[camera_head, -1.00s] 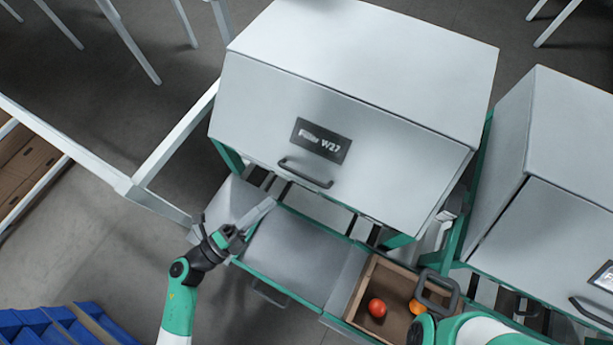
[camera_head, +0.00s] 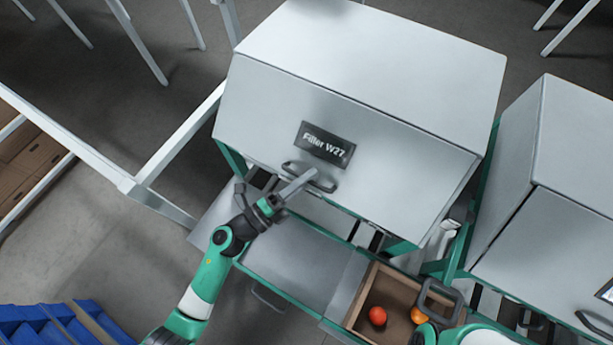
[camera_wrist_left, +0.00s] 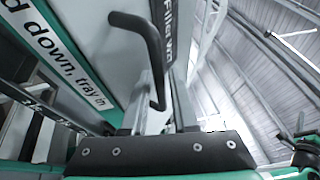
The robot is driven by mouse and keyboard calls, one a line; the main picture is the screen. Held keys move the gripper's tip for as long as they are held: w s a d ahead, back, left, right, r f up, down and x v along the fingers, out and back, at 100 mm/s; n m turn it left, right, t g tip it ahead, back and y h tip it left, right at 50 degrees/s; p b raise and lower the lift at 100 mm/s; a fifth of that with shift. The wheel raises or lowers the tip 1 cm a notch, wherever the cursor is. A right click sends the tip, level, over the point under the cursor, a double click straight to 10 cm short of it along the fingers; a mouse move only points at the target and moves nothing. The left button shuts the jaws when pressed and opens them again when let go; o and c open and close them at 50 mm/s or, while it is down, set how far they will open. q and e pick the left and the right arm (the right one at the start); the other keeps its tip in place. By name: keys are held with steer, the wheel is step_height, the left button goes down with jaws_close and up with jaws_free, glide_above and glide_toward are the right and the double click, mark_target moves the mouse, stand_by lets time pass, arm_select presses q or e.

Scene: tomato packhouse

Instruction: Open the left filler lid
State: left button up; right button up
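The left filler's lid (camera_head: 390,150) is a large pale grey front panel with a sign reading "Filler W27". It is down and flush with its cabinet. Its dark bar handle (camera_head: 329,186) sits below the sign and also shows in the left wrist view (camera_wrist_left: 152,42).
A wooden-sided crate (camera_head: 365,297) with red and orange tomatoes stands below the filler, beside a grey sloped tray (camera_head: 295,262). A second filler (camera_head: 550,190) is close on the right. A white frame rail (camera_head: 180,135) runs at the left.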

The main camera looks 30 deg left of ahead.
arm_select(q)
jaws_close()
stand_by(1.3)
